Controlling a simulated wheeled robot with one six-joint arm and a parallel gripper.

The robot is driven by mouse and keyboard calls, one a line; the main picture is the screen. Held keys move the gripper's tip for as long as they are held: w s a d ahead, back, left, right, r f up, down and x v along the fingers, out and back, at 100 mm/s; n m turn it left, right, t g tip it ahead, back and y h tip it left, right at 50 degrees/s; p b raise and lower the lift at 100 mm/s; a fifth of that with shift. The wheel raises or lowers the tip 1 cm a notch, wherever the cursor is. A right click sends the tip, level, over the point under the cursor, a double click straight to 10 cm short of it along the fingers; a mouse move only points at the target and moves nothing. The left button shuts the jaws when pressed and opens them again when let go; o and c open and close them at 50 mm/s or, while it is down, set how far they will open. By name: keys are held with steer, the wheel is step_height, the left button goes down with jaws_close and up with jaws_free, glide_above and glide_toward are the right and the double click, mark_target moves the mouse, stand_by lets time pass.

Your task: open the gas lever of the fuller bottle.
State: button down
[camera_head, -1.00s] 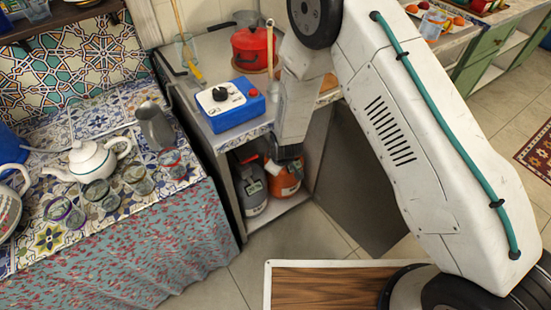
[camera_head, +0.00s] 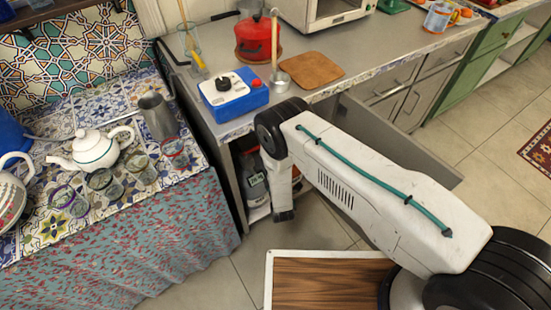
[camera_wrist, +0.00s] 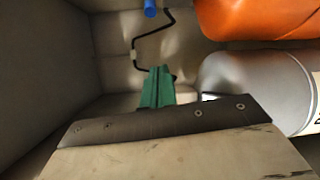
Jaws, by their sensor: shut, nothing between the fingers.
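The grey gas bottle (camera_head: 257,188) stands in the open cabinet under the counter, partly covered by my arm. It also shows at the right of the wrist view (camera_wrist: 255,85), lying sideways in the picture. My gripper (camera_wrist: 158,88) shows green fingers closed together, empty, left of the grey bottle in the picture. I cannot see a gap or contact clearly. No lever is clearly visible in the wrist view, and which bottle is fuller cannot be told.
A black hose (camera_wrist: 140,48) and a blue piece (camera_wrist: 150,8) lie beyond my fingers. The cabinet wall (camera_wrist: 45,75) is close on the left. The open grey door (camera_head: 400,140) stands behind my arm. A blue burner box (camera_head: 233,95) sits on the counter above.

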steer(key=w+d, duration=0.2)
steer(key=w, duration=0.6)
steer(key=shift+w, duration=0.15)
steer(key=shift+r, duration=0.1)
stand_by(0.4)
